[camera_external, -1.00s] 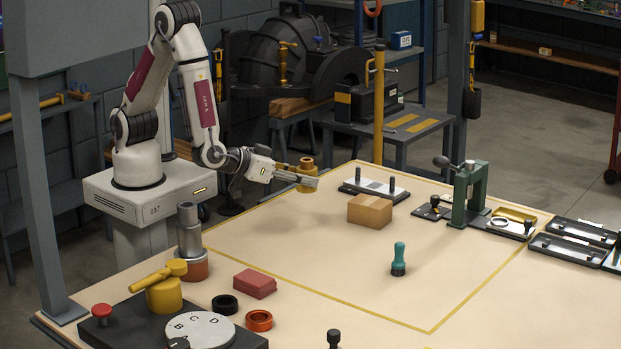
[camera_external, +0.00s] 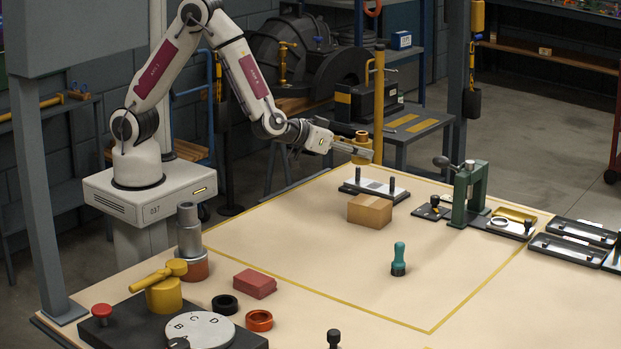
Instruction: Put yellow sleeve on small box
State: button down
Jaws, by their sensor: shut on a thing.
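My gripper (camera_external: 362,148) is shut on a yellow sleeve (camera_external: 361,156), a short ring-like piece with a brownish top. The small box (camera_external: 369,211) is plain brown cardboard and sits flat on the table inside the yellow outline. The sleeve and the box are apart. The fingers hide part of the sleeve.
A black plate with two upright pegs (camera_external: 374,189) lies just behind the box. A green press (camera_external: 470,195) stands to the right. A teal-handled stamp (camera_external: 399,259) stands in front. A red block (camera_external: 255,283) lies at front left.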

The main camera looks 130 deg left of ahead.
jog(key=shift+w+d+r+m+t+h, duration=0.2)
jog(key=shift+w+m+t, duration=0.2)
jog(key=shift+w, duration=0.3)
jog(key=shift+w+d+r+m+t+h, duration=0.1)
jog(key=shift+w+d+m+t+h, duration=0.25)
jog(key=shift+w, duration=0.3)
jog(key=shift+w+d+r+m+t+h, duration=0.1)
jog(key=shift+w+m+t, duration=0.15)
jog(key=shift+w+t, duration=0.35)
jog(key=shift+w, duration=0.1)
jog(key=shift+f+g, duration=0.1)
jog(key=shift+g, duration=0.15)
send_over(366, 202)
jog(key=shift+a+f, duration=0.1)
jog(key=shift+f, duration=2.95)
jog(key=shift+f, duration=1.85)
jog(key=shift+f, duration=0.15)
jog(key=c, duration=1.4)
grip_release()
jog(key=shift+f, duration=0.1)
